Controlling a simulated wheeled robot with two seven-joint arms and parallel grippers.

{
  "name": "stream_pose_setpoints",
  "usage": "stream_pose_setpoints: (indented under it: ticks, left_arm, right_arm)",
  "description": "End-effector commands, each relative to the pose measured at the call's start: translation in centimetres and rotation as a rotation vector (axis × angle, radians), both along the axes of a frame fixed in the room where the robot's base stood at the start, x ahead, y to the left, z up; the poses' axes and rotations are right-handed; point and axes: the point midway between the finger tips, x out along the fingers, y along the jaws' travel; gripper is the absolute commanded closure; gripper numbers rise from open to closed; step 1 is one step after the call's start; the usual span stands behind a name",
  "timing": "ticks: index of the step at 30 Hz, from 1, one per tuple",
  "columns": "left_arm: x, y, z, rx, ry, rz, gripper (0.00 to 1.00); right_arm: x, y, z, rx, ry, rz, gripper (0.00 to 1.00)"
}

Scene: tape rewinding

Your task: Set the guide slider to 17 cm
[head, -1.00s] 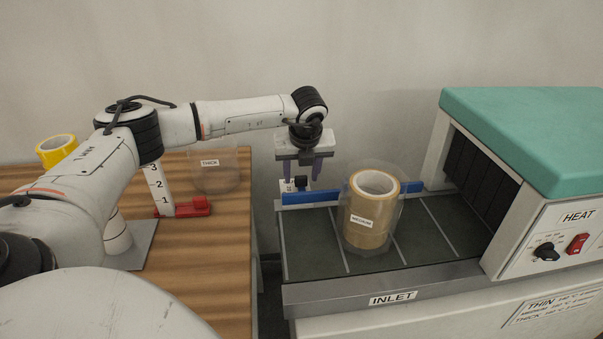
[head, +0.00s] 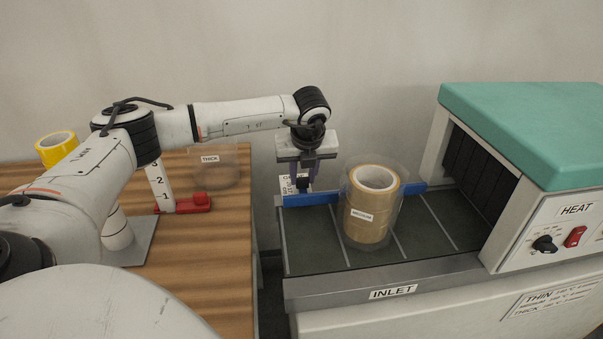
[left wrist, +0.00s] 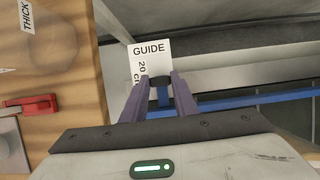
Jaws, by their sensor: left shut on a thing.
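The guide slider is a blue bar (head: 318,199) across the back of the inlet conveyor, with a small black knob (left wrist: 161,84) at its left end. My left gripper (head: 303,180) points down and is shut on the knob, its purple fingers on either side of it in the left wrist view. A white scale card (left wrist: 147,55) beside the knob reads "GUIDE" and "20 c", the rest being hidden by the fingers. The exact slider reading cannot be told. My right gripper is not in view.
A brown tape roll (head: 371,210) labelled medium, in a clear sleeve, stands on the inlet conveyor (head: 430,235) near the bar. The teal-topped heater (head: 530,120) is at right. A wooden table (head: 200,270) at left holds a yellow roll (head: 57,148) and a red-based height gauge (head: 190,204).

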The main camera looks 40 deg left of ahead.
Motion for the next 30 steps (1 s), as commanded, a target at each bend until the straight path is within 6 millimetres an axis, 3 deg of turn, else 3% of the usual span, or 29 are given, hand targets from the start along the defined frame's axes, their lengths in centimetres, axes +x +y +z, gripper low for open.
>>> stream_pose_setpoints:
  ticks: [1, 4, 14, 30]
  left_arm:
    - [0.0, 0.1, 0.0, 0.0, 0.0, 0.001, 0.7]
    - [0.0, 0.1, 0.0, 0.0, 0.0, 0.001, 0.55]
    - [0.0, 0.0, 0.3, 0.0, -0.002, 0.001, 0.55]
    - [-2.1, -2.6, 8.4, 0.0, -0.002, 0.001, 0.55]
  right_arm:
    - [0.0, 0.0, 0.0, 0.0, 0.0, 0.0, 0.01]
    - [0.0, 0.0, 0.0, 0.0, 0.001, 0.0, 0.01]
    - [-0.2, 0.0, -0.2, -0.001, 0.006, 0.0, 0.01]
    - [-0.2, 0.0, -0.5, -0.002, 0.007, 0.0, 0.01]
